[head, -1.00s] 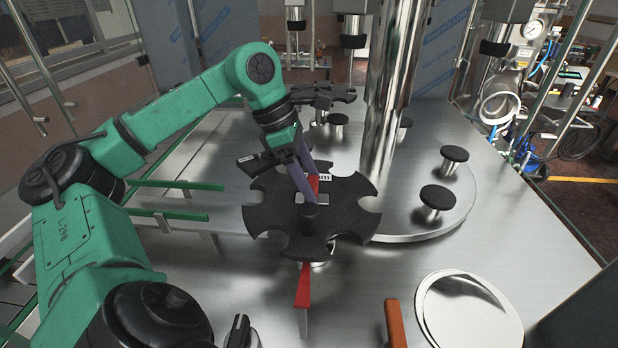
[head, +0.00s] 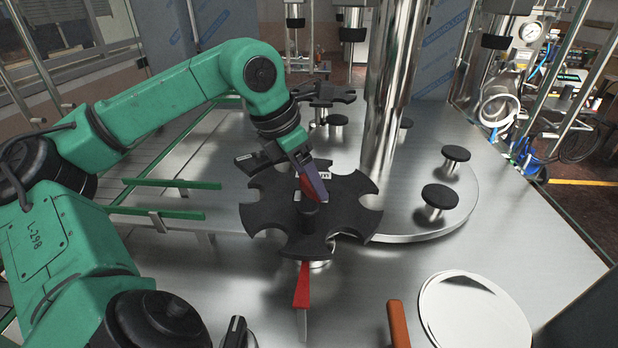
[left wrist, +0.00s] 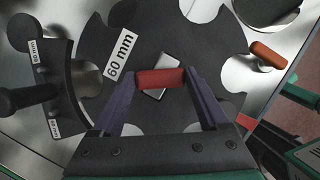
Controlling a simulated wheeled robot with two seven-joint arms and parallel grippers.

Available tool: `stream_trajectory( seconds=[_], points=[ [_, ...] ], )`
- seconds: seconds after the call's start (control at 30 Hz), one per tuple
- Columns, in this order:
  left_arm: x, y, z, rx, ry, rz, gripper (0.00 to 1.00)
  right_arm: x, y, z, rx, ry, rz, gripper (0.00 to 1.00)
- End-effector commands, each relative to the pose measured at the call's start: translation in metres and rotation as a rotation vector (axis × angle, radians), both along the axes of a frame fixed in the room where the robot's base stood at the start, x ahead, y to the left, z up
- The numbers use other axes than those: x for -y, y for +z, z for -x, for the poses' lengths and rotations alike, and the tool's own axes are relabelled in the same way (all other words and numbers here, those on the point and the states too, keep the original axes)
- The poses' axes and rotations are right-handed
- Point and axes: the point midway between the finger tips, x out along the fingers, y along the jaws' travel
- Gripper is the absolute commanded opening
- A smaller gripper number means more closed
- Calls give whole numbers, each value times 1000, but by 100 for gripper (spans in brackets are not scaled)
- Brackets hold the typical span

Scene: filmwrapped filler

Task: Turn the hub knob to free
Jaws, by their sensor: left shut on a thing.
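The hub knob is a short red bar (left wrist: 160,78) above a small pale plate near the middle of a black notched star wheel (head: 275,215). My left gripper (left wrist: 162,77) is shut on the red bar, one purple finger at each end of it in the left wrist view. In the head view my left gripper (head: 313,190) comes down onto the wheel from the upper left, and its fingers hide most of the knob. A dark upright peg (head: 308,214) stands just in front of the fingers. My right gripper is not in view.
A white "60 mm" label (left wrist: 120,55) is on the wheel. A red lever (head: 301,285) sticks out in front of it. An orange handle (head: 398,323) and a pale round disc (head: 475,315) lie near the front. A steel column (head: 385,120) stands behind right. Green rails (head: 165,214) run left.

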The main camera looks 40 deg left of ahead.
Motion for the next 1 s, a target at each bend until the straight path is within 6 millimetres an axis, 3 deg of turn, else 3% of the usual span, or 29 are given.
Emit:
stream_trajectory(
  seconds=[0.47,1.0],
  points=[
    [2,-3,1,-6,451,-8,22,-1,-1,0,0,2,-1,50],
    [5,-4,0,-3,892,-3,22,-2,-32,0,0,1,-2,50]
  ],
)
